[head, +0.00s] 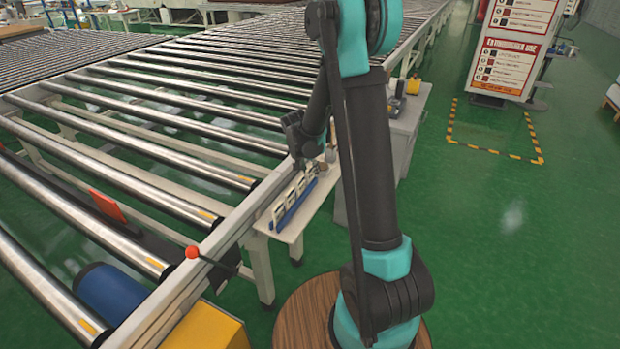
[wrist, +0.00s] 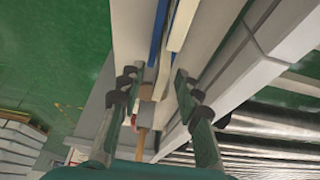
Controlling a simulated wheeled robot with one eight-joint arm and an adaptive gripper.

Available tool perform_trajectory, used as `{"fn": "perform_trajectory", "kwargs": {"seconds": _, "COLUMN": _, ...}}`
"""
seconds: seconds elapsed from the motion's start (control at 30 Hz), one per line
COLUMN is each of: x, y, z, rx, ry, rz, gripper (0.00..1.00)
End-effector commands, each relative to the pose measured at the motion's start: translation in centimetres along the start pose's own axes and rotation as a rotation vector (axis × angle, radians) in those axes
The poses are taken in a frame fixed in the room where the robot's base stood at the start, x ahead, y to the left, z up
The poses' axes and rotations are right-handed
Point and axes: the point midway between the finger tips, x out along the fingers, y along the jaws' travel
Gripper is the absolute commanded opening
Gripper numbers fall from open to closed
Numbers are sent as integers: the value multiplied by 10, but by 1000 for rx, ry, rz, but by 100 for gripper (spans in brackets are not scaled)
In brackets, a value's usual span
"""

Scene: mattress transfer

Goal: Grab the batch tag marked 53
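Several pale tags (head: 291,199) with dark markings stand in a row in a blue holder (head: 297,207) on a narrow white shelf beside the conveyor. The numbers are too small to read, so I cannot tell which tag is 53. My gripper (head: 307,163) is over the far end of the row in the head view and partly hides it. In the wrist view my gripper (wrist: 156,83) has its fingers apart. The blue holder (wrist: 158,32) and a cream tag edge (wrist: 181,25) run beyond the fingertips. I see nothing clasped between the fingers.
A small object with a wooden handle (wrist: 143,138) shows between the fingers in the wrist view. The roller conveyor (head: 150,110) borders the shelf. A red-knobbed lever (head: 192,252) stands nearer, and a grey cabinet (head: 405,125) stands behind my arm. Green floor lies open at right.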

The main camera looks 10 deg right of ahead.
Motion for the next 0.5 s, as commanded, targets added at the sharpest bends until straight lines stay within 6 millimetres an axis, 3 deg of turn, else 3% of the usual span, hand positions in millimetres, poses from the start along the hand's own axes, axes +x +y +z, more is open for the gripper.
{"fn": "perform_trajectory", "kwargs": {"seconds": 0.33, "x": 7, "y": 0, "z": 0, "rx": -1, "ry": 0, "rz": 0, "gripper": 34}}
{"fn": "perform_trajectory", "kwargs": {"seconds": 0.5, "x": 7, "y": 0, "z": 0, "rx": -1, "ry": 0, "rz": 0, "gripper": 12}}
